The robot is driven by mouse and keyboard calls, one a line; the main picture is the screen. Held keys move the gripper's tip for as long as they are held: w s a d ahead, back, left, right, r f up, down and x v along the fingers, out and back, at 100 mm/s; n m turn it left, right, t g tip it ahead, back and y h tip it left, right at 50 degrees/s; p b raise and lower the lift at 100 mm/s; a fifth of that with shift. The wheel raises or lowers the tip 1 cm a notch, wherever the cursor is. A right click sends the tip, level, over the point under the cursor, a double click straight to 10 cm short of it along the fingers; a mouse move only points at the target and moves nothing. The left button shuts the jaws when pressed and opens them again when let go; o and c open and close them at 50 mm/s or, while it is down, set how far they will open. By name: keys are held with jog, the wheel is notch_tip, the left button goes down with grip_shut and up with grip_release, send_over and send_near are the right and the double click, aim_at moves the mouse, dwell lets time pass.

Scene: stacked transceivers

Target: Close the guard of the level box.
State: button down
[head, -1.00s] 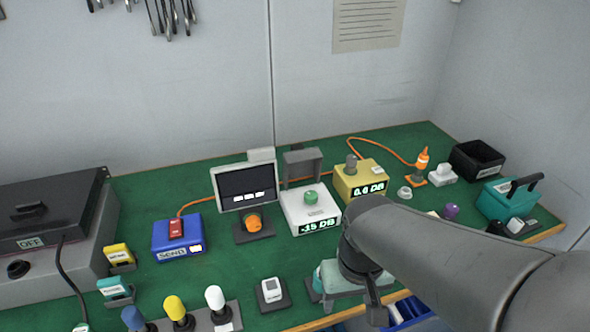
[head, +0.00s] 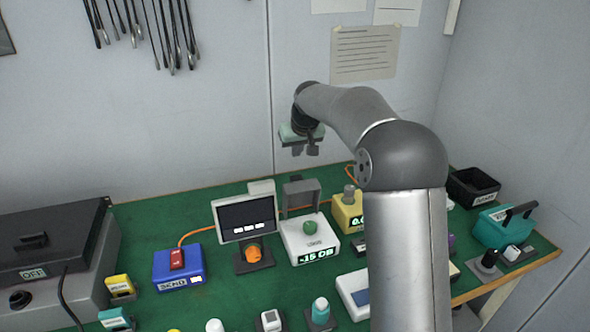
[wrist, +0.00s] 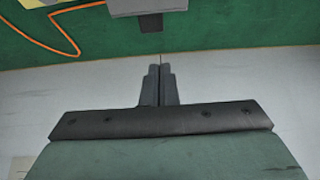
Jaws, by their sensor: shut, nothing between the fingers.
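A grey panel at the top edge of the wrist view (wrist: 150,6), with a dark tab, looks like this guard. My gripper (head: 305,151) is above and behind the box, in front of the wall, apart from the guard. In the wrist view my gripper's fingers (wrist: 160,68) are together with nothing between them.
A screen (head: 246,217) with an orange knob (head: 254,252) stands left of the box. A yellow box (head: 345,215) stands to the right, partly hidden by my arm. An orange cable (head: 205,233) runs behind them. A blue box (head: 180,270) is farther left.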

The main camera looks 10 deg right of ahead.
aim_at(295, 180)
jog(key=p+x, duration=0.1)
jog(key=x, duration=0.4)
jog(key=p+x, duration=0.1)
jog(key=x, duration=0.4)
jog(key=shift+w, duration=0.3)
jog(key=shift+s+d+r+p, duration=0.1)
jog(key=shift+s+d+p, duration=0.05)
jog(key=shift+s, duration=0.45)
jog(key=shift+s+d+p, duration=0.1)
jog(key=shift+s+p, duration=0.05)
jog(key=shift+s, duration=0.45)
jog(key=shift+s+d+f, duration=0.1)
jog(key=shift+s+f, duration=0.25)
jog(key=shift+s, duration=0.45)
